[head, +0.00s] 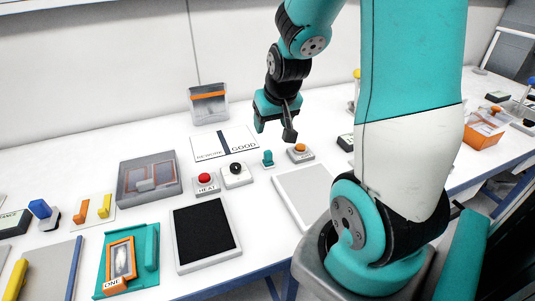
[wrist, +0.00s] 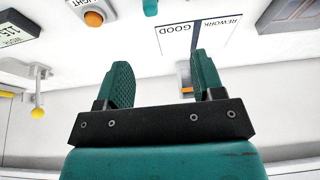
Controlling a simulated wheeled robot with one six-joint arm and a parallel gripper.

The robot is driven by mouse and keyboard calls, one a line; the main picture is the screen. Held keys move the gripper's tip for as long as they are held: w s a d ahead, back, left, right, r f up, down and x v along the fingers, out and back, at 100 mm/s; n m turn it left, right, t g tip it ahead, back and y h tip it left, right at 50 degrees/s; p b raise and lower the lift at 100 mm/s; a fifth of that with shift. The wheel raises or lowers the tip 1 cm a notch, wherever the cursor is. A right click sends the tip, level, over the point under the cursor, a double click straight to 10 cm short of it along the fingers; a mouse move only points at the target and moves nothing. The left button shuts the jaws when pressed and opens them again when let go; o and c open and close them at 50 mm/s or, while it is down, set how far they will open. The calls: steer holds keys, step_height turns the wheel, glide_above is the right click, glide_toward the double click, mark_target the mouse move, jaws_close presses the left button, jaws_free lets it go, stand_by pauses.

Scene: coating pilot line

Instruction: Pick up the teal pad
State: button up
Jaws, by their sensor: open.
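A small teal piece with an upright grip (head: 267,158), which looks like the teal pad, stands on the white table left of the orange button. Part of it shows at the top edge of the wrist view (wrist: 150,7). My gripper (head: 275,128) is open and empty, above the table and apart from this piece. In the wrist view its two teal fingers (wrist: 162,78) are spread with nothing between them. A teal tray (head: 109,246) with an orange frame marked ONE lies at the front left.
Near the small teal piece are the orange button (head: 300,148), a black knob box (head: 236,169), a red HEAT button (head: 204,178) and the REWORK/GOOD card (head: 210,145). A pale panel (head: 300,187) and a black pad in a frame (head: 204,234) lie in front.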

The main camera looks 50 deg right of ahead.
mark_target(268, 151)
steer(key=x, duration=0.8)
steer(key=d+p+x, duration=0.1)
steer(key=x, duration=0.3)
steer(key=shift+s+d, duration=0.1)
steer(key=shift+s, duration=0.05)
steer(key=shift+p+x, duration=0.75)
steer(key=shift+x, duration=2)
steer(key=shift+d, duration=0.15)
steer(key=shift+c, duration=0.3)
steer(key=c, duration=0.9)
steer(key=shift+o, duration=0.2)
steer(key=shift+r, duration=0.1)
step_height(268, 151, up, 20)
steer(key=b, duration=0.2)
